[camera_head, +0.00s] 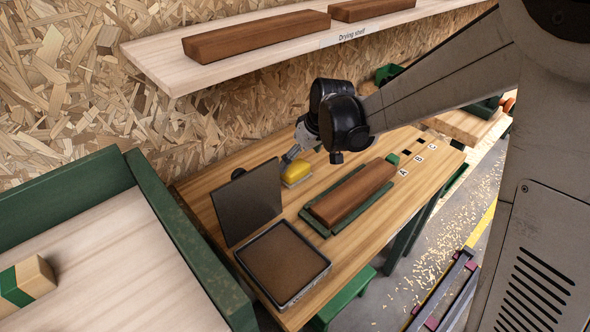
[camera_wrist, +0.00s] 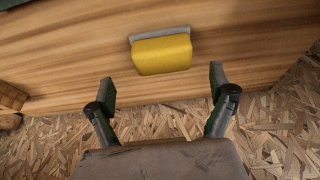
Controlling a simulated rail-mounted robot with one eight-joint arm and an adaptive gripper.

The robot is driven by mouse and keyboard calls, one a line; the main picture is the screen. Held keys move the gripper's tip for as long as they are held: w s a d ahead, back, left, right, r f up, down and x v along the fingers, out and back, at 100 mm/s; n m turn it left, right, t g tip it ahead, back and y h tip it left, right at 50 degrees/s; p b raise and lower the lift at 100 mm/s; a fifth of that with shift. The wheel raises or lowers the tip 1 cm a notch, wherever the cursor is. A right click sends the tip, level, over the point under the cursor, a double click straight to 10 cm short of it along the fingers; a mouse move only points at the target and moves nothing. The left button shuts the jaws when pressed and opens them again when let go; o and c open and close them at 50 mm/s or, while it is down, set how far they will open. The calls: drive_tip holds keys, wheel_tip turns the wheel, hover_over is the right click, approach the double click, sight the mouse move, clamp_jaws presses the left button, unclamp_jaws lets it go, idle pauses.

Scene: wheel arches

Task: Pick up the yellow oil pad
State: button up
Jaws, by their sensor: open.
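The yellow oil pad (camera_head: 296,172) lies on the wooden workbench (camera_head: 213,202), near its back edge by the chipboard wall. It has a yellow block and a grey strip along one side. In the wrist view the pad (camera_wrist: 161,54) sits beyond my fingertips, roughly centred between them. My gripper (camera_wrist: 163,82) is open and empty, with one finger on each side of the picture. In the head view my gripper (camera_head: 291,156) is just behind and above the pad, partly hidden by my wrist.
A brown wooden block (camera_head: 352,193) rests in a green holder right of the pad. A dark upright panel (camera_head: 247,203) and a brown-filled tray (camera_head: 283,262) stand to the left. The drying shelf (camera_head: 160,66) overhangs the back, with brown blocks on it. Slots marked A, B, C are at right.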

sight(296, 167)
drive_tip(key=shift+s+b+x, duration=0.15)
drive_tip(key=shift+s+x, duration=0.05)
drive_tip(key=shift+x, duration=1.25)
drive_tip(key=shift+s+b+x, duration=0.15)
drive_tip(key=shift+s+x, duration=0.05)
drive_tip(key=shift+x, duration=1.2)
drive_tip(key=c, duration=1.2)
